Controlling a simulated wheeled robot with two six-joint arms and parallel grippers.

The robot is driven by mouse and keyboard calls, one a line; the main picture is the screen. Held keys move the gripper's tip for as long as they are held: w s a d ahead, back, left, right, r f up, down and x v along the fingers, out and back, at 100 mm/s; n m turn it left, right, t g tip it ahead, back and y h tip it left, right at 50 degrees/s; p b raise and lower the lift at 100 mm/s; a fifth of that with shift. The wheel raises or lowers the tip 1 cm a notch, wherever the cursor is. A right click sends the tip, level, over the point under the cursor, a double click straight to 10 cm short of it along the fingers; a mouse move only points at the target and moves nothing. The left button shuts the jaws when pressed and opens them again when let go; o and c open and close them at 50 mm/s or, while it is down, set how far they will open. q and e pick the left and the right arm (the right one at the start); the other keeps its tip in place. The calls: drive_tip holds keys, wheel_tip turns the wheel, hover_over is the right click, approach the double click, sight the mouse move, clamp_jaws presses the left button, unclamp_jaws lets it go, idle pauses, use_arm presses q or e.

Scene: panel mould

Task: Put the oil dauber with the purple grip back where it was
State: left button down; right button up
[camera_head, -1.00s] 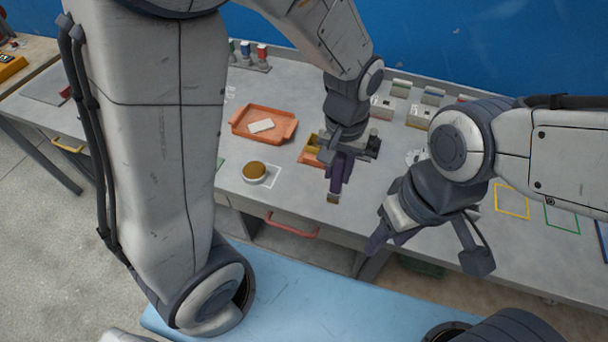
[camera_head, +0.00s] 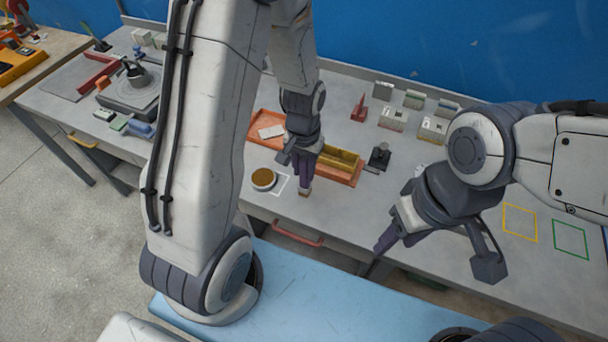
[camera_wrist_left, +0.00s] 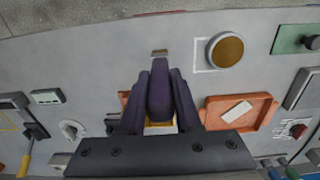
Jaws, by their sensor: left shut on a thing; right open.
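My left gripper (camera_head: 303,172) is shut on the oil dauber, whose purple grip (camera_wrist_left: 160,92) stands between the two dark fingers in the left wrist view. The dauber's small brownish tip (camera_head: 304,192) points down and sits above the bench; whether it touches is unclear. Just left of it is a round tin (camera_head: 263,179) with an ochre top, partly over a white outlined square (camera_head: 281,187). The tin also shows in the left wrist view (camera_wrist_left: 226,50), right of the dauber.
An orange tray with a white card (camera_head: 262,124) lies behind the tin. An orange box with yellow pieces (camera_head: 343,177) is right of the dauber, a dark stand (camera_head: 379,158) beyond. Yellow (camera_head: 520,222) and green outlines (camera_head: 570,239) mark bare bench at right.

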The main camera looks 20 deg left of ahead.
sight(304, 191)
use_arm(q)
wheel_tip(304, 191, down, 3)
drive_tip(key=shift+f+p, duration=0.1)
drive_tip(key=shift+p, duration=0.25)
drive_tip(key=shift+f, duration=0.15)
drive_tip(key=shift+f, duration=0.2)
drive_tip(key=c, duration=0.6)
unclamp_jaws()
drive_tip(key=shift+r, duration=0.1)
